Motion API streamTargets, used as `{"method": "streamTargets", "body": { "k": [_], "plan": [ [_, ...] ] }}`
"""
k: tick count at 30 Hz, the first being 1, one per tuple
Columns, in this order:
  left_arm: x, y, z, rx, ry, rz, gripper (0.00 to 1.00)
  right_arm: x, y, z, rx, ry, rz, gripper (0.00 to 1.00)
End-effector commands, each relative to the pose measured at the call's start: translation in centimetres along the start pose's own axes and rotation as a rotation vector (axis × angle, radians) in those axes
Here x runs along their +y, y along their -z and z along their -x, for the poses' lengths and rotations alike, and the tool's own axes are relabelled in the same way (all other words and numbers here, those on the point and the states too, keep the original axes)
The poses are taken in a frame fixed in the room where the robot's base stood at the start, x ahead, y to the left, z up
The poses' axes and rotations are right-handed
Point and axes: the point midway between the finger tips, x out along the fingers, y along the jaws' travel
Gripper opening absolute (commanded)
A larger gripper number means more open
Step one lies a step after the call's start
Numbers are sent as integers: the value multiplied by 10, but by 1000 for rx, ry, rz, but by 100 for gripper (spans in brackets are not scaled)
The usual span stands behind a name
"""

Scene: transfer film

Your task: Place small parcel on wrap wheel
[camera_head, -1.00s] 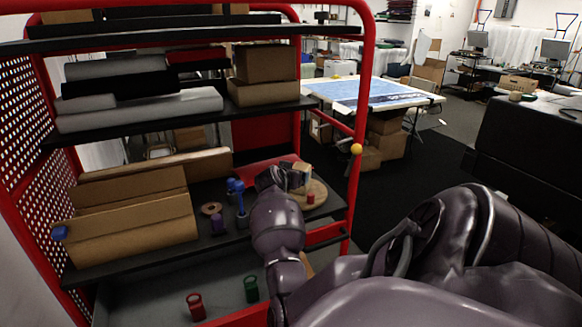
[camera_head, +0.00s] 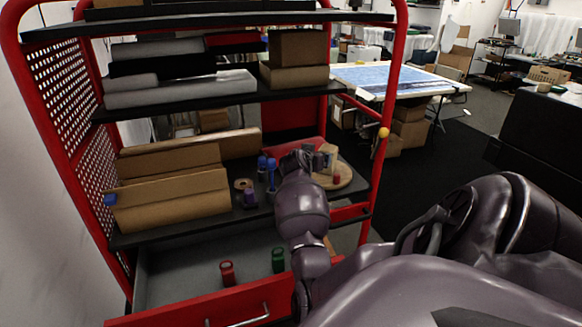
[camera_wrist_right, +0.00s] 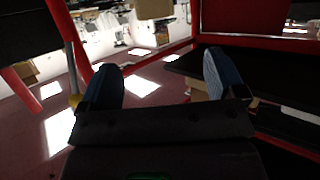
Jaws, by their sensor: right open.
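A small tan parcel (camera_head: 328,155) stands on the round wooden wrap wheel (camera_head: 345,184), at the right end of the red cart's middle shelf. My right gripper (camera_head: 298,160) is just left of the parcel in the head view. Its fingers are dark and hard to make out there. In the right wrist view my right gripper (camera_wrist_right: 165,85) is open, its blue-padded fingers wide apart with nothing held between them. A bit of tan cardboard (camera_wrist_right: 198,95) shows beside the right finger; I cannot tell which box it is. My left gripper is not in view.
A small red item (camera_head: 337,179) is on the wheel's front edge. Blue-topped tools (camera_head: 271,175), a purple item (camera_head: 249,197) and a tape roll (camera_head: 242,184) are left of my gripper. Cardboard (camera_head: 170,200) fills the shelf's left. The drawer (camera_head: 190,258) below is open. A red post bounds the right.

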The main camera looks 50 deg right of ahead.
Motion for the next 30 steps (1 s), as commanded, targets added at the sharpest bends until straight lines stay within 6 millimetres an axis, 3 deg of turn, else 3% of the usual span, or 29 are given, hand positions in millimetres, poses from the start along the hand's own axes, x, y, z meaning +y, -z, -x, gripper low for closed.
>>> {"method": "streamTargets", "body": {
  "k": [5, 11, 17, 21, 24, 30],
  "plan": [
    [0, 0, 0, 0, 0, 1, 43, -6, -18, 34, 111, 160, 157, 89],
    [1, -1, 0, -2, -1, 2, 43, -22, -65, 104, 208, 425, 346, 89],
    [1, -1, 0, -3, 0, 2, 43, -24, -156, 180, 193, 702, 507, 89],
    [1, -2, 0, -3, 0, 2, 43, -6, -236, 233, 115, 879, 592, 89],
    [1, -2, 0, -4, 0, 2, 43, 12, -284, 270, 54, 982, 623, 89],
    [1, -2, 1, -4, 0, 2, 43, 45, -346, 332, -49, 1124, 639, 89]
  ]
}}
